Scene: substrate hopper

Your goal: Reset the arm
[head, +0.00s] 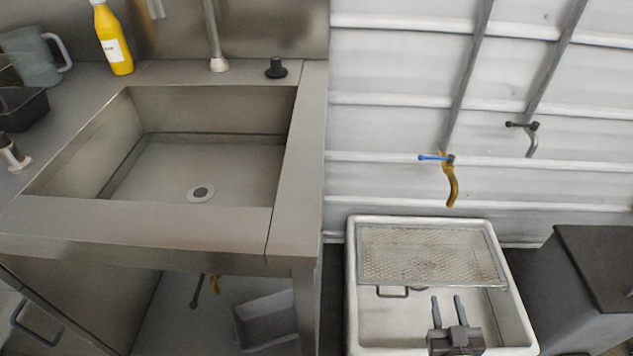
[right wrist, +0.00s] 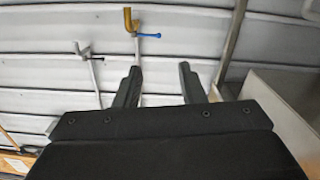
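My right gripper (head: 447,305) shows at the bottom of the head view, in front of and above the white basin (head: 353,290). Its two fingers are apart with nothing between them. In the right wrist view the same gripper (right wrist: 158,84) points toward the ribbed white wall, fingers spread and empty. My left gripper is in neither view.
A metal grate (head: 430,255) covers the back of the basin. A yellow tap with blue lever (head: 450,180) hangs above it. A steel sink (head: 200,165) with yellow bottle (head: 114,40) and grey jug (head: 32,58) is left. A dark box (head: 590,280) stands right.

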